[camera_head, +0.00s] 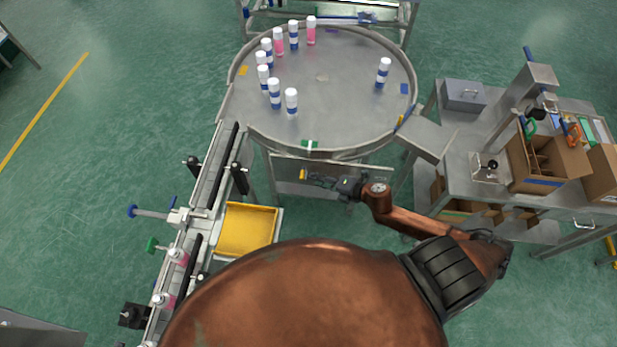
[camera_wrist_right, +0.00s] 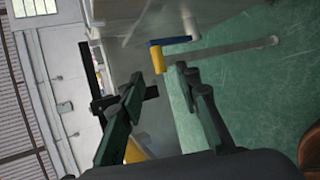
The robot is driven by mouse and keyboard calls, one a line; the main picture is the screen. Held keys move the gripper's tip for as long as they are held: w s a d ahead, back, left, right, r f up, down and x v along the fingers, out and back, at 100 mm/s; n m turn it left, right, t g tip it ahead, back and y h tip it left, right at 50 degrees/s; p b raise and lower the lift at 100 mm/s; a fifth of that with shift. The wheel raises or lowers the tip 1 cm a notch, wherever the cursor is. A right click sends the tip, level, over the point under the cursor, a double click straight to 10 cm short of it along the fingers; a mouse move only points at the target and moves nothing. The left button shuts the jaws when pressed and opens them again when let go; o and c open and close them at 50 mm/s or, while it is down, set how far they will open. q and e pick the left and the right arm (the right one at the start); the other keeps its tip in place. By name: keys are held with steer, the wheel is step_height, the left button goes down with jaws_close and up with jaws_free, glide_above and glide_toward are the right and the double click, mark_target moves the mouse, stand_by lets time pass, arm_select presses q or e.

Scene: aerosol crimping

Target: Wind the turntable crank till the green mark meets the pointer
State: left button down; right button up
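The round steel turntable (camera_head: 345,90) stands at the top centre in the head view. A green mark (camera_head: 310,144) is at its near rim. A yellow strip (camera_head: 400,122), which may be the pointer, is at the right rim, well apart from the green mark. The crank's yellow handle (camera_head: 302,174) is below the near rim; in the right wrist view the handle (camera_wrist_right: 157,60) hangs from a blue arm (camera_wrist_right: 176,40). My right gripper (camera_head: 325,182) is open and empty, its fingers (camera_wrist_right: 158,88) apart just short of the handle. My left gripper is out of view.
Several white-capped cans (camera_head: 275,93) stand on the turntable. A conveyor (camera_head: 205,190) runs along the left, beside a yellow tray (camera_head: 247,230). A steel bench (camera_head: 462,135) with cardboard boxes (camera_head: 545,158) stands right. Green floor (camera_head: 100,180) is clear at left.

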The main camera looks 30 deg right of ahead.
steer(key=shift+v, duration=1.65)
